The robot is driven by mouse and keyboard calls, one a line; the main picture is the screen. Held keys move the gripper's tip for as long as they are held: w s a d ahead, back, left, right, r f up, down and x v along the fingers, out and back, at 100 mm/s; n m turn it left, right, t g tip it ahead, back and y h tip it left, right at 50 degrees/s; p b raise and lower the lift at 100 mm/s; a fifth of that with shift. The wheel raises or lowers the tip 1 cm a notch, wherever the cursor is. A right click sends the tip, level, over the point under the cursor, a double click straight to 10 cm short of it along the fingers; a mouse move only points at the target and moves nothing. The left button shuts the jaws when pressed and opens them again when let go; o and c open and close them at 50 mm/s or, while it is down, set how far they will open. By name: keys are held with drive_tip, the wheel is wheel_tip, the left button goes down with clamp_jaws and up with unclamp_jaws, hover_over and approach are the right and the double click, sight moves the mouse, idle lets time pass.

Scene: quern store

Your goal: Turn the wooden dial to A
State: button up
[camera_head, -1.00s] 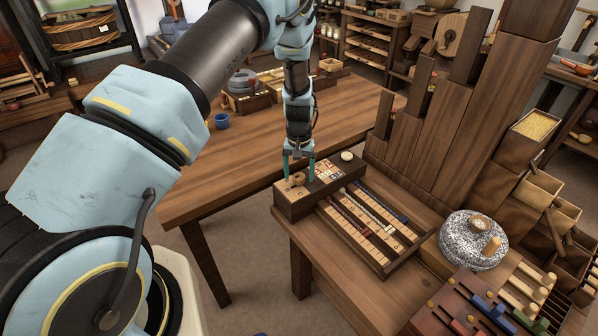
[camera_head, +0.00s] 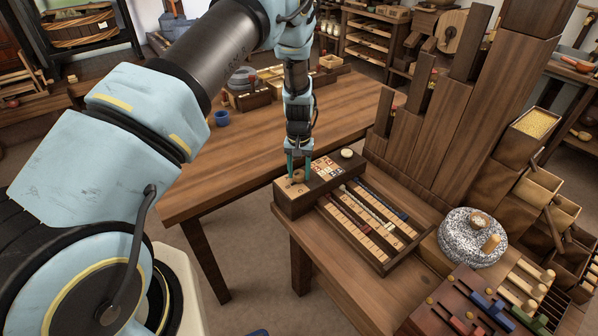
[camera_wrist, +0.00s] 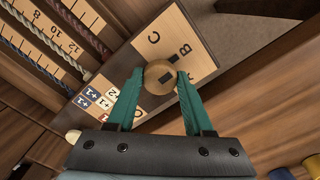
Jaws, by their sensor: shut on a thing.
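The wooden dial (camera_wrist: 158,88) is a small round knob on a pale panel (camera_wrist: 150,45) of a dark wooden box (camera_head: 291,207). The panel carries the letters C and B beyond the dial in the wrist view; I cannot make out an A there. My gripper (camera_head: 299,177) points down at the box, its two green fingers on either side of the dial. In the wrist view my gripper (camera_wrist: 161,76) is shut on it. The fingers partly hide the panel.
Red and blue printed tiles (camera_wrist: 98,101) lie beside the panel. A tray with numbered strips and coloured rods (camera_head: 372,222) adjoins the box. A round white button (camera_head: 347,153) is at the box's far end. A speckled quern stone (camera_head: 470,238) stands to the right.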

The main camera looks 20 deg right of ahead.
clamp_jaws()
drive_tip(key=m+b, duration=0.4)
drive_tip(key=shift+f, duration=0.2)
drive_tip(key=m+b, duration=0.2)
drive_tip(key=m, duration=0.2)
drive_tip(key=shift+r, duration=0.1)
drive_tip(key=shift+r+m+b, duration=0.1)
drive_tip(key=shift+m+b, duration=0.55)
drive_tip(key=shift+m, duration=1.25)
drive_tip(key=o, duration=1.1)
unclamp_jaws()
